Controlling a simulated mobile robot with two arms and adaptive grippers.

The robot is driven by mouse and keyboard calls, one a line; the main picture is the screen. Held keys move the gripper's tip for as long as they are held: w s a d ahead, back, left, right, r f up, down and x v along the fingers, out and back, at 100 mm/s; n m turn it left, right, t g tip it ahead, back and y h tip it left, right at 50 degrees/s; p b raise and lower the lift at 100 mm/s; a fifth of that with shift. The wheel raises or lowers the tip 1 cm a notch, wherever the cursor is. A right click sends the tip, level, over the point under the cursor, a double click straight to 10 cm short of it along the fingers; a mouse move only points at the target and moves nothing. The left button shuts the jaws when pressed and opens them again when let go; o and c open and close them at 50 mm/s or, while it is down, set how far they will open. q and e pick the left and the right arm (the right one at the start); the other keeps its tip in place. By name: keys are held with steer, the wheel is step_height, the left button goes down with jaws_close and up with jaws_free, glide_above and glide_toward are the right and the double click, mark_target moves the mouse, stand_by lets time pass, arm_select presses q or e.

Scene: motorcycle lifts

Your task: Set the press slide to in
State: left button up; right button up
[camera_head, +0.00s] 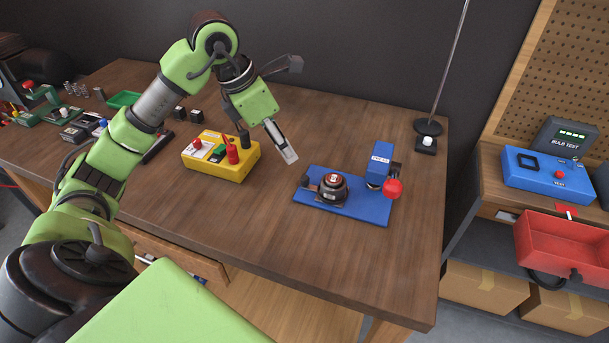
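The press is a blue base plate (354,208) with an upright blue block (379,163) at its right end, labelled in white, and a red ball knob (393,188) beside the block. A dark round piece with a red and white top (333,184) sits on the left part of the plate. A small dark block is at the plate's left end; I cannot tell the slide's exact position. My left gripper (288,154) hangs just up and left of the plate, apart from it. Its fingers look closed together, with nothing between them. My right gripper is out of view.
A black lamp-like stand (428,127) is at the back right. A blue bulb tester (550,178) and red bin (560,245) are farther right. The wooden tabletop (290,235) in front is clear.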

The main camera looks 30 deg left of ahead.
mark_target(304, 178)
arm_select(q)
steer(key=p+x, duration=0.2)
steer(key=x, duration=1)
steer(key=shift+s+d, duration=0.1)
jaws_close()
